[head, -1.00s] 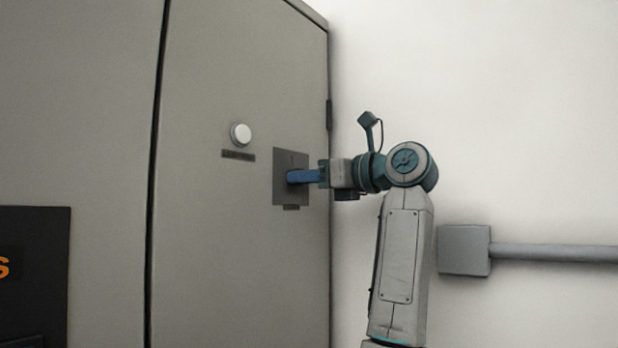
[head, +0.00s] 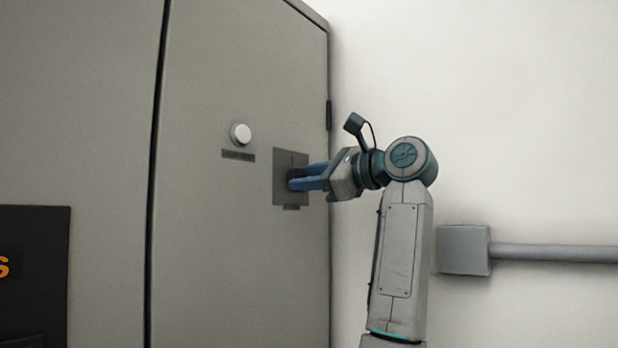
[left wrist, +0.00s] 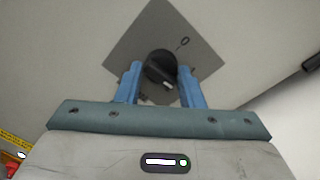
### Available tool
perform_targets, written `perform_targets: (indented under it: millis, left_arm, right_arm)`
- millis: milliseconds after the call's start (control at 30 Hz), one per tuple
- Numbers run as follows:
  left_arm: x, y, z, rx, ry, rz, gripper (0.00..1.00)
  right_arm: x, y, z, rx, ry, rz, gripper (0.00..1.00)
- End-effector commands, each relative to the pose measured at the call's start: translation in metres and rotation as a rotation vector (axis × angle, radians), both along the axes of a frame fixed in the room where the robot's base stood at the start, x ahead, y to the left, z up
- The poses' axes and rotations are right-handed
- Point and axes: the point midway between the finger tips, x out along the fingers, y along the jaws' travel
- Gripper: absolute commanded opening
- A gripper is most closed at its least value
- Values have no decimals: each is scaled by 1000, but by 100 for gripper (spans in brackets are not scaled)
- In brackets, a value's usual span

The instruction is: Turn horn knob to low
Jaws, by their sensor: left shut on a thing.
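The horn knob (left wrist: 158,64) is a dark round knob on a square grey plate (left wrist: 150,28), mounted on the cabinet door. In the head view the plate (head: 280,157) is at the door's right side, and the knob is mostly hidden behind my fingers. My left gripper (left wrist: 160,69) is shut on the knob, with one blue finger on each side. It also shows in the head view (head: 293,180), turned so both fingers are seen. In the wrist view the plate looks tilted, and a small mark is at the knob's upper right. A light spot is on the knob's lower edge.
A white round button (head: 240,134) with a dark label below it is left of the plate. The grey cabinet door (head: 220,260) fills the left. A grey box with a pipe (head: 464,249) is on the white wall at right.

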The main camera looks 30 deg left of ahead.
Motion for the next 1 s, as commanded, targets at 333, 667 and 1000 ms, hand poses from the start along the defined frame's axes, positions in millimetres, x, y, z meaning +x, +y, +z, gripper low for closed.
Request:
perform_targets:
  millis: [333,667,1000]
  left_arm:
    - [-1,0,3,-20,-280,0,12]
    - [-1,0,4,-30,-427,-2,12]
    - [-1,0,4,-31,-463,-2,12]
  right_arm:
    - [0,0,1,0,1,0,36]
    - [0,0,1,0,1,0,36]
    - [0,0,1,0,1,0,36]
